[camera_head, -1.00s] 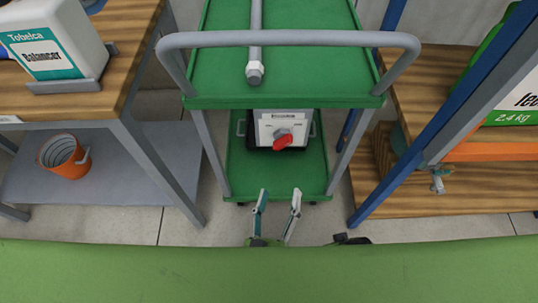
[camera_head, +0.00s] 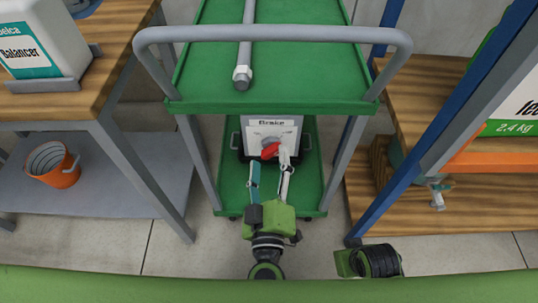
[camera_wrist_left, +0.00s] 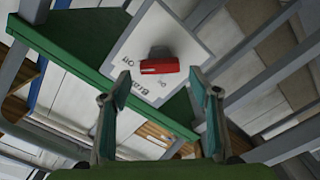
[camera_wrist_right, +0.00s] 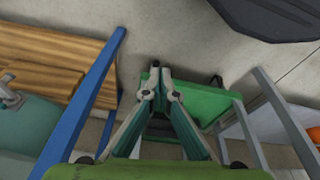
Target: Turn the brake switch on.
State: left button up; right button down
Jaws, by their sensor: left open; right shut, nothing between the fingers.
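The brake switch is a red knob (camera_head: 270,150) on a white panel labelled "Brake" (camera_head: 278,128), on a box standing on the lower shelf of the green cart. In the left wrist view the red knob (camera_wrist_left: 160,66) is close, ahead of the fingertips, with "On" and "Off" lettering partly legible on the panel (camera_wrist_left: 152,32). My left gripper (camera_head: 271,168) is open, its fingers just in front of the panel and apart from the knob as far as I can tell. My right gripper (camera_wrist_right: 155,75) is shut and empty; in the head view only part of the right arm shows at the bottom.
The green cart (camera_head: 270,75) has a grey handle (camera_head: 272,33) above the switch and a grey pipe (camera_head: 245,50) on top. A wooden bench (camera_head: 95,90) with an orange bucket (camera_head: 55,165) below stands left. A blue-framed shelf (camera_head: 440,120) stands right.

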aim_at(271, 148)
pick_arm(q)
jog(key=shift+w, duration=1.2)
pick_arm(e)
jog(key=shift+r, duration=0.55)
pick_arm(q)
jog(key=c, duration=1.1)
